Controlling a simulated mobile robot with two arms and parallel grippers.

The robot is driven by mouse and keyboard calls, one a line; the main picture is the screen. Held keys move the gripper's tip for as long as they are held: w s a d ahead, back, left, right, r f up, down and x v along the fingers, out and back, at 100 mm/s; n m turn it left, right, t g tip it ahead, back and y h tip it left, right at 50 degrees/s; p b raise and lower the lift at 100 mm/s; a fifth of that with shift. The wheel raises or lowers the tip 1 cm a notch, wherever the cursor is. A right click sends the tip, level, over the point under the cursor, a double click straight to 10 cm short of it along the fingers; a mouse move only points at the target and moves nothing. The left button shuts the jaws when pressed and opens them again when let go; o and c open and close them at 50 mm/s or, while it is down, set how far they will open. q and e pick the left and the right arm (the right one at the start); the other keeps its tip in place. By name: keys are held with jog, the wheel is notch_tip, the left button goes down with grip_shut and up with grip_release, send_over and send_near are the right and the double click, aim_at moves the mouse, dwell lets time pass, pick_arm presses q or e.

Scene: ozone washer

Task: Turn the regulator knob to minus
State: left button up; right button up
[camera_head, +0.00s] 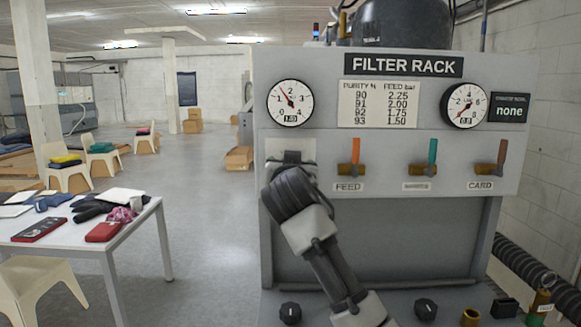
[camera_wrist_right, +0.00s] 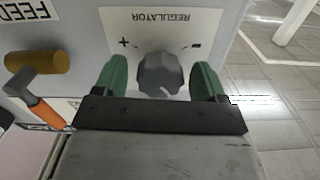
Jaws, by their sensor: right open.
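The regulator knob (camera_wrist_right: 162,74) is a dark grey ribbed knob under the "REGULATOR" label in the right wrist view, with a plus mark on its left and a minus mark on its right there. My right gripper (camera_wrist_right: 160,78) is open, with one green finger on each side of the knob. Whether the fingers touch it cannot be told. In the head view my right gripper (camera_head: 291,160) is at the regulator plate (camera_head: 303,147) on the filter rack, and my arm hides the knob. My left gripper is not in view.
The filter rack panel (camera_head: 388,150) carries a left gauge (camera_head: 290,103), a right gauge (camera_head: 465,105), and an orange-handled FEED valve (camera_head: 353,158) right of the regulator. A green-handled valve (camera_head: 428,158) and a CARD valve (camera_head: 495,160) follow. A cluttered table (camera_head: 85,225) stands left; floor between is clear.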

jog(key=c, duration=0.9)
